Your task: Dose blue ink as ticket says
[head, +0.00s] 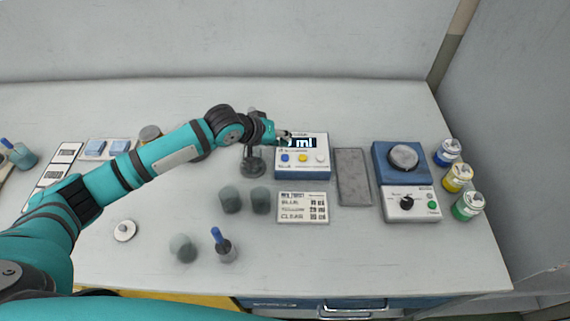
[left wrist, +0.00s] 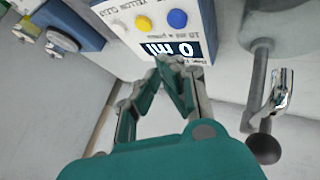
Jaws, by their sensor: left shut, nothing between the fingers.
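The ink doser (head: 302,172) is a white and blue box with a lit display (head: 303,143) and blue (head: 285,157), yellow (head: 302,157) and white (head: 319,157) buttons. In the left wrist view the display (left wrist: 180,50) reads 0 ml, upside down, above a "10 ml = press" style label. The blue button (left wrist: 177,18) shows beyond it. My left gripper (head: 286,136) is shut and empty at the display's left end; its fingertips (left wrist: 180,63) partly cover the display edge. The mix ticket (head: 302,208) lists blue, yellow and clear; its amounts are too small to read surely. My right gripper is out of view.
A grey stand (head: 252,166) is left of the doser. Grey cups (head: 230,199) stand in front. A grey mat (head: 352,177), a blue-and-white stirrer (head: 411,205) and blue, yellow and green jars (head: 458,177) are to the right. The front right table is clear.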

